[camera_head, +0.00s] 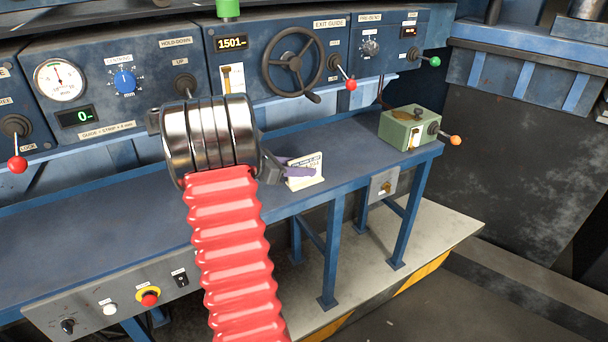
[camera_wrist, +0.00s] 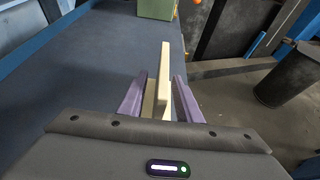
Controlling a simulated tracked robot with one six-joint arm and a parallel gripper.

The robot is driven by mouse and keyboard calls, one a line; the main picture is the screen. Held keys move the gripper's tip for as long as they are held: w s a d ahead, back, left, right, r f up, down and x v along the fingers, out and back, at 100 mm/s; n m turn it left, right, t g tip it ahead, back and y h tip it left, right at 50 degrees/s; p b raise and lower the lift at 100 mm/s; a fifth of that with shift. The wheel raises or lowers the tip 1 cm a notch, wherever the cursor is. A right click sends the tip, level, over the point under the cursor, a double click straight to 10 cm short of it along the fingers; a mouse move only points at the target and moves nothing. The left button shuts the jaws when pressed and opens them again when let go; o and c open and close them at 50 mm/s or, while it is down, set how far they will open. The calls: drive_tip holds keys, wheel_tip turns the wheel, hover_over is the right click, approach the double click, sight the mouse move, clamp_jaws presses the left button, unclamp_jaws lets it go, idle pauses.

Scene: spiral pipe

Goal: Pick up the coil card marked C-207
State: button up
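A small cream card (camera_head: 309,164) with dark print stands upright on a cream base at the front edge of the blue bench; its print is too small to read surely. In the wrist view the card (camera_wrist: 165,75) shows edge-on. My gripper (camera_head: 292,168) has purple fingers, one on each side of the card. In the wrist view my gripper (camera_wrist: 161,80) shows gaps between the fingers and the card, so it looks open around it. The nearer finger hides part of the card in the head view.
A blue bench (camera_head: 110,190) extends left, mostly clear. A green box (camera_head: 408,128) with an orange-knobbed lever stands at its right end. A control panel with a handwheel (camera_head: 292,62) and red-knobbed levers (camera_head: 351,85) stands behind. A dark cylinder (camera_wrist: 287,78) stands right in the wrist view.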

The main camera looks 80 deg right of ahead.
drive_tip(key=shift+s+d+f, duration=0.2)
drive_tip(key=shift+s+d, duration=0.1)
idle(0.4)
clamp_jaws()
